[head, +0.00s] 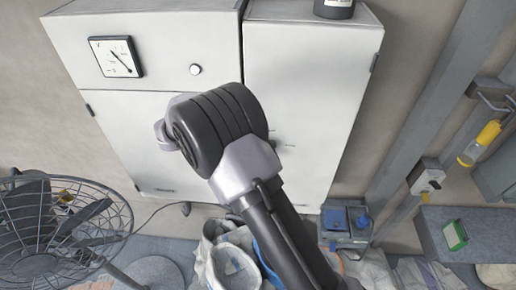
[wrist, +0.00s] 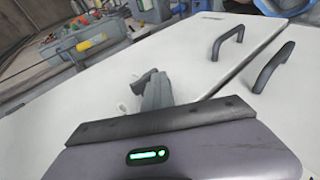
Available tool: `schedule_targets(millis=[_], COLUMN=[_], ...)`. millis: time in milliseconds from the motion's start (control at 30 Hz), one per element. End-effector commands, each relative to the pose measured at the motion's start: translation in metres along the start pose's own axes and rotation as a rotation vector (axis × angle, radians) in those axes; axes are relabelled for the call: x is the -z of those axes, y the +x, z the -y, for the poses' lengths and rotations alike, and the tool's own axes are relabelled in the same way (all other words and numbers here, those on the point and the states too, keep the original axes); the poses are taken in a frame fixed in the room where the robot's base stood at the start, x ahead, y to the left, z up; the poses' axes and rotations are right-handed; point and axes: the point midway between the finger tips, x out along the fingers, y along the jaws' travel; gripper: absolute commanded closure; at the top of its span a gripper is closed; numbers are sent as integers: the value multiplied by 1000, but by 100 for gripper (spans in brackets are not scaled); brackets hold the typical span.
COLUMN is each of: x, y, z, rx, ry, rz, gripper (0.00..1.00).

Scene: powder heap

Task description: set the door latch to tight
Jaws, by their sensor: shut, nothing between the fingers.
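A pale cabinet (head: 120,135) with doors fills the middle of the head view, and its door face (wrist: 205,75) also shows in the wrist view. My gripper (wrist: 158,80) is shut, with its grey fingers close together just above the door face. A small dark piece, likely the door latch (wrist: 140,84), shows right beside the fingertips. The fingers partly cover it, so its setting and any contact cannot be told. In the head view my arm hides the gripper and much of the door middle.
Two dark handles (wrist: 228,42) (wrist: 271,68) stand out from the doors. A gauge (head: 116,57) and a white button (head: 195,69) sit on the upper left panel. A wire fan (head: 55,230) stands at left, a blue-grey battery (head: 345,224) below right. A post (head: 425,120) rises at right.

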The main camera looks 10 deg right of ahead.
Motion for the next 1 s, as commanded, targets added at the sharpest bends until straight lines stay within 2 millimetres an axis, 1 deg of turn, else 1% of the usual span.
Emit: schedule_targets(millis=[233,433,533,567,667,1000], x=[-1,0,0,0,0,0], y=[6,5,0,-4,-23,-110], z=[-9,-10,-10,-9,-7,-3], rx=[-3,-4,-4,-3,-1,-1], ry=[1,3,4,5,4,-1], rz=[0,0,-1,-2,-3,-3], gripper=[100,100,100,100,100,100])
